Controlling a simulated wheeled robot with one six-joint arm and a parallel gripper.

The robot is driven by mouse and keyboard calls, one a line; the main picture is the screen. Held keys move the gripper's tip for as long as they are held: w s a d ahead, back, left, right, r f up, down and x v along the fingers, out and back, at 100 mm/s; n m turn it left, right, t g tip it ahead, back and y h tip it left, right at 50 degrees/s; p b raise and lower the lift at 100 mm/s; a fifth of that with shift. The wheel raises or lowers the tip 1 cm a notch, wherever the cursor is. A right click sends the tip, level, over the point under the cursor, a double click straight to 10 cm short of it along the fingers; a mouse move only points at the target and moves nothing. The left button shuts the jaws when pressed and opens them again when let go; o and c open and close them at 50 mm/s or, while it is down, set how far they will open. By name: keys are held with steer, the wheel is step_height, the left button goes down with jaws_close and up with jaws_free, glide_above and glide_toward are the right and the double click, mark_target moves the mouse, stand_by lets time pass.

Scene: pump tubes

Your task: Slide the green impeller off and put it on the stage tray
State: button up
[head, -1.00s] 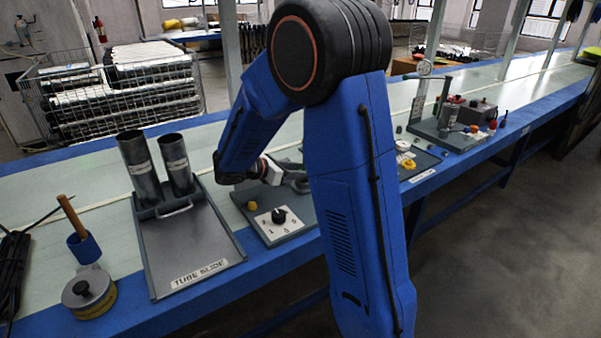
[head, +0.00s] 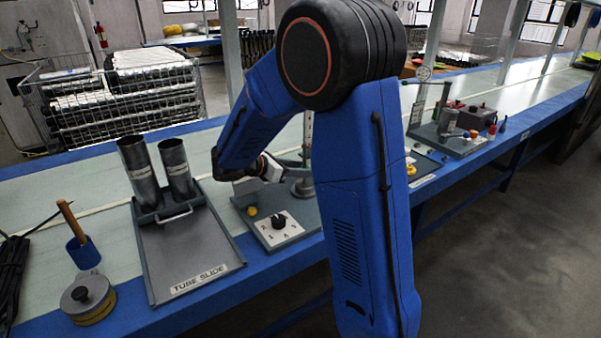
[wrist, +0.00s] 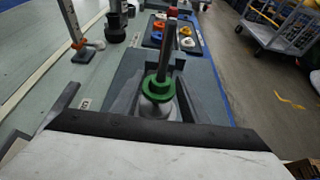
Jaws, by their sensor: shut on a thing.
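The green impeller (wrist: 158,91) is a green ring with a raised hub, around an upright dark shaft (wrist: 168,50) in the wrist view. My gripper (wrist: 157,100) has its grey fingers on both sides of the impeller and is shut on it. The shaft rises well above the impeller. In the head view my gripper (head: 290,164) reaches toward a post on a grey board (head: 240,196); the impeller is hidden there. A dark tray (head: 428,166) with a pale label stands right of the arm, partly hidden; I cannot read its label.
Orange, yellow, white and blue parts lie on a dark tray (wrist: 200,52) beyond the shaft. A dial panel (head: 279,229) and a yellow knob (head: 252,211) are on the board. The tube slide (head: 185,255) with two tubes is left. A gauge stand (head: 420,105) is farther right.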

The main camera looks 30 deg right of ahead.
step_height(320, 180, up, 14)
stand_by(3.0)
stand_by(0.4)
